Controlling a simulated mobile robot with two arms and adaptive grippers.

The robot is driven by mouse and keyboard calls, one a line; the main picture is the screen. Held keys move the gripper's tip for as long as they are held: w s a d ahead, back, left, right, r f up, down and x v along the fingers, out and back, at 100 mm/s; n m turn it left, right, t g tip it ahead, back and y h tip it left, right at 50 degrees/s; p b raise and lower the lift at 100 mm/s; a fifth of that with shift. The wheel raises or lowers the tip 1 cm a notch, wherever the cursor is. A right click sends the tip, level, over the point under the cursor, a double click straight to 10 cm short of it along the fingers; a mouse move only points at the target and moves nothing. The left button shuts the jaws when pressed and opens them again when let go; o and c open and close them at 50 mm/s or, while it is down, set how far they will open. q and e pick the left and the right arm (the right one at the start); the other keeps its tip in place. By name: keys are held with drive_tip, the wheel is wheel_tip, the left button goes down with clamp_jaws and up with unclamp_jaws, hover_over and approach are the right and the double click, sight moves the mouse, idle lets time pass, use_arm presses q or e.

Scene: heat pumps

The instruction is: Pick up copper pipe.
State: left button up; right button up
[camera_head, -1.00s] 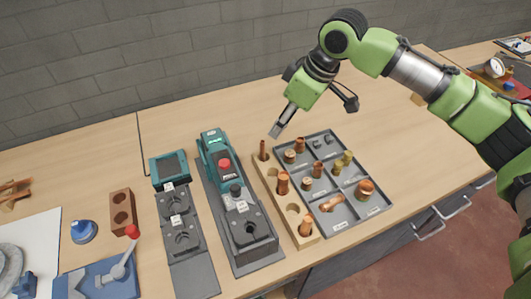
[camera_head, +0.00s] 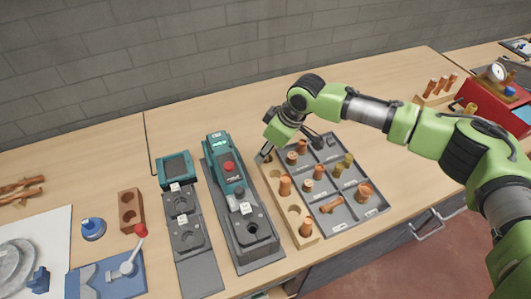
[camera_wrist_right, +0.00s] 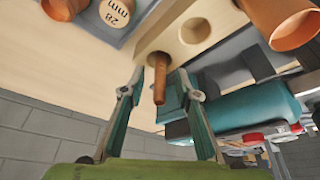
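A thin copper pipe (camera_wrist_right: 160,80) stands in the end hole of a light wooden rack (camera_wrist_right: 215,12) in the right wrist view. My right gripper (camera_wrist_right: 156,92) is open, with one finger on each side of this pipe and gaps on both sides. In the head view my right gripper (camera_head: 264,154) is at the far end of the wooden rack (camera_head: 289,212) and hides the thin pipe. Wider copper pipes, such as one in the middle (camera_head: 285,186) and one at the near end (camera_head: 306,227), stand in the same rack. My left gripper is not in view.
A grey compartment tray (camera_head: 368,211) with copper and brass fittings lies right of the rack. A teal and black machine (camera_head: 222,165) stands close on its left. A red box (camera_head: 490,106) is at the right. The table behind the rack is clear.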

clamp_jaws()
drive_tip(key=shift+r, duration=0.15)
drive_tip(key=shift+r+b, duration=0.6)
drive_tip(key=s+d+r+b, duration=0.2)
drive_tip(key=s+r, duration=0.3)
drive_tip(key=s, duration=0.1)
drive_tip(key=s+d+r+b, duration=0.2)
drive_tip(key=s+d+r, duration=0.1)
drive_tip(key=s+r, duration=0.3)
drive_tip(key=shift+s+d+r, duration=0.3)
drive_tip(key=shift+s+d, duration=0.05)
drive_tip(key=shift+s, duration=0.1)
